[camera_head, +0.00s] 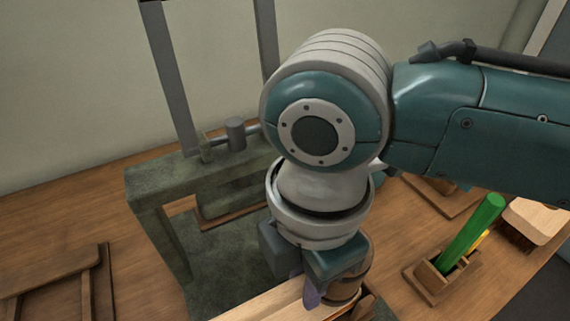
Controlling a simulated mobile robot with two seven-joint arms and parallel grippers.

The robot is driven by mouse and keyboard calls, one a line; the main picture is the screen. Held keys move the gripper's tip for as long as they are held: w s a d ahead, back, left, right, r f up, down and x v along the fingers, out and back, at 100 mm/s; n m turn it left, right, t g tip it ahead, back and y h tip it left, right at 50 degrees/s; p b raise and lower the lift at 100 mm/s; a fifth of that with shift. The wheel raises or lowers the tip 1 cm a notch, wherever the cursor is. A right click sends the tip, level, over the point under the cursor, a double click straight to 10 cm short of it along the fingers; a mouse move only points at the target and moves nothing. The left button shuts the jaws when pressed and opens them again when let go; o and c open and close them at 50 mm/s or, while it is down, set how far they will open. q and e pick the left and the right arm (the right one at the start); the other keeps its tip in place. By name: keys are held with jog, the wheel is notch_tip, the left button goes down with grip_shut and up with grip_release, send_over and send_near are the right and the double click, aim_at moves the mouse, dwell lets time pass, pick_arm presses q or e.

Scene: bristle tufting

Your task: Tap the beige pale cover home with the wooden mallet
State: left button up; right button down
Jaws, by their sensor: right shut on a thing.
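My right gripper (310,285) points down at the bottom middle and is shut on what looks like the wooden mallet. The mallet's brown rounded head (354,278) with dark bands shows just right of the fingers, and the arm hides much of it. A pale beige wooden piece (268,304), probably the cover, lies below and left of the gripper and is cut off by the bottom edge. Whether the mallet touches it cannot be told. My left gripper is out of view.
A grey-green stand (158,192) with tall metal uprights is behind the gripper. A wooden holder (430,283) with a green handle (474,235) stands at right, beside a pale-backed brush (538,219). A dark wooden frame (55,275) lies at left. Bare table (50,225) lies behind it.

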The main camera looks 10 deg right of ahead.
jog(key=shift+f, duration=0.1)
dwell(0.5)
notch_tip(320, 180, down, 4)
jog(key=shift+r+b, duration=0.1)
jog(key=shift+b, duration=1.1)
notch_tip(320, 180, up, 5)
jog(key=p, duration=0.6)
jog(key=shift+r, duration=0.2)
jog(key=shift+f, duration=0.15)
notch_tip(320, 180, up, 4)
jog(key=p, duration=0.4)
